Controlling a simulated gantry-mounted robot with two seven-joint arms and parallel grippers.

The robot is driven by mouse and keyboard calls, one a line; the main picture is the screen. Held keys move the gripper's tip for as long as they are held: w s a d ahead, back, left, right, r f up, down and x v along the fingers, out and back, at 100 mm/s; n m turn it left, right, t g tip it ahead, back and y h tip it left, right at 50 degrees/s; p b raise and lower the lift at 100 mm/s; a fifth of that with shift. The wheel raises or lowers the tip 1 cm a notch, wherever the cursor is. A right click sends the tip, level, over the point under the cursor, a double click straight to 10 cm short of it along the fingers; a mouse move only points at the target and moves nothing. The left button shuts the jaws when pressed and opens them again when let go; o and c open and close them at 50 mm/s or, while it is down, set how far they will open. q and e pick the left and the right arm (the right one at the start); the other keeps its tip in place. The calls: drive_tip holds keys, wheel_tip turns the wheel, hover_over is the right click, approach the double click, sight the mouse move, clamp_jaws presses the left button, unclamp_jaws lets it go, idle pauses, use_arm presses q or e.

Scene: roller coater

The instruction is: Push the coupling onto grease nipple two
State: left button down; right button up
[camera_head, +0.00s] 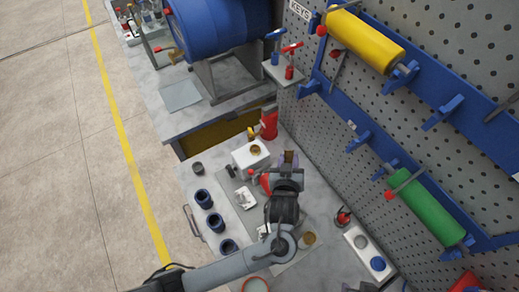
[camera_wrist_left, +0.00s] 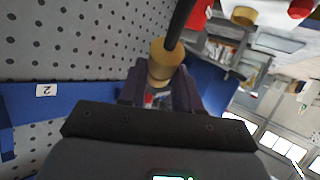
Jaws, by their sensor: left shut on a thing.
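My left gripper (camera_head: 289,160) is over the workbench near the pegboard, at the end of the arm that comes in from the lower left. In the left wrist view, its two dark fingers (camera_wrist_left: 160,92) are shut on the brass-coloured coupling (camera_wrist_left: 163,62). A black hose or rod (camera_wrist_left: 180,22) runs up from the coupling. A white label with a 2 (camera_wrist_left: 46,90) is on a blue rail left of the gripper. I cannot make out grease nipple two; the gripper body hides part of the view. My right gripper is not in view.
A white box with a brass top (camera_head: 240,158) and a red container (camera_head: 269,124) stand just beyond the gripper. Several dark blue cups (camera_head: 203,198) line the bench's left side. The pegboard (camera_head: 335,150) with yellow (camera_head: 365,40) and green (camera_head: 430,215) rollers rises on the right.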

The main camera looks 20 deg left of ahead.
use_arm(q)
drive_tip(key=shift+a, duration=0.1)
drive_tip(key=w+a+f+p, duration=0.1)
drive_tip(key=a+f, duration=0.2)
drive_tip(key=w+a+f+p, duration=0.1)
drive_tip(key=a+f, duration=0.3)
drive_tip(key=w+a+f+p, duration=0.1)
drive_tip(key=a+f, duration=0.2)
drive_tip(key=a, duration=0.1)
drive_tip(key=shift+f, duration=0.3)
drive_tip(key=shift+f, duration=0.3)
drive_tip(key=c, duration=0.8)
unclamp_jaws()
